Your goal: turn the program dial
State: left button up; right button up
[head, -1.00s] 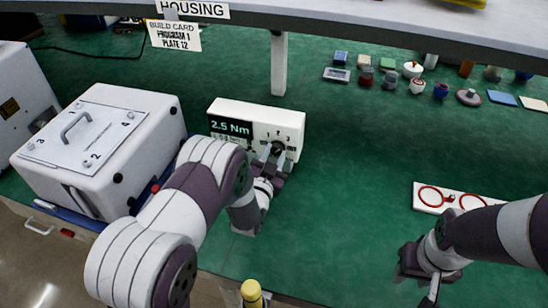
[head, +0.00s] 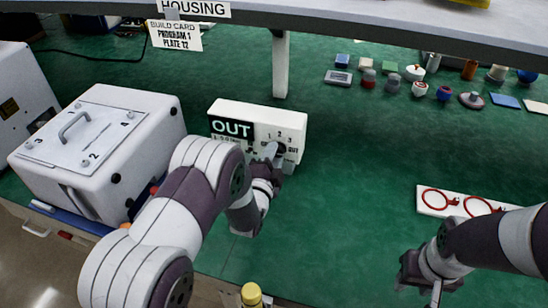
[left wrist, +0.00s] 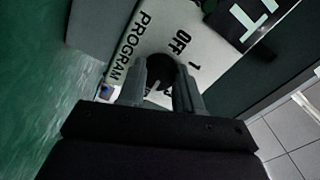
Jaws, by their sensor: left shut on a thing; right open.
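The white controller box (head: 262,114) stands on the green bench in the head view, and its dark display (head: 232,129) reads "OUT". The round black program dial (left wrist: 160,70) is on its front face, with "PROGRAM", "OFF" and "1" printed around it in the left wrist view. My left gripper (head: 271,153) is at the dial; in the left wrist view its fingers (left wrist: 160,84) are shut on the dial from both sides. The fingers and hand hide part of the dial, so its setting is not clear. My right gripper (head: 430,287) is open and empty, low at the right.
A large white housing (head: 100,140) stands left of the controller. A build card (head: 175,35) on the shelf edge reads "PROGRAM 1 PLATE 12". A white plate with red rings (head: 432,201) lies at right. Small parts line the back right; the middle bench is clear.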

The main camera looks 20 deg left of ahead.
pick_arm(q)
jog(key=shift+s+f+m, duration=0.1)
jog(key=shift+f+m, duration=0.1)
jog(key=shift+m, duration=0.3)
jog(key=o, duration=1)
jog(key=shift+o, duration=0.2)
jog(key=shift+r, duration=0.1)
jog(key=s, duration=1.2)
jog(key=shift+s+a, duration=0.25)
jog(key=shift+s, duration=0.1)
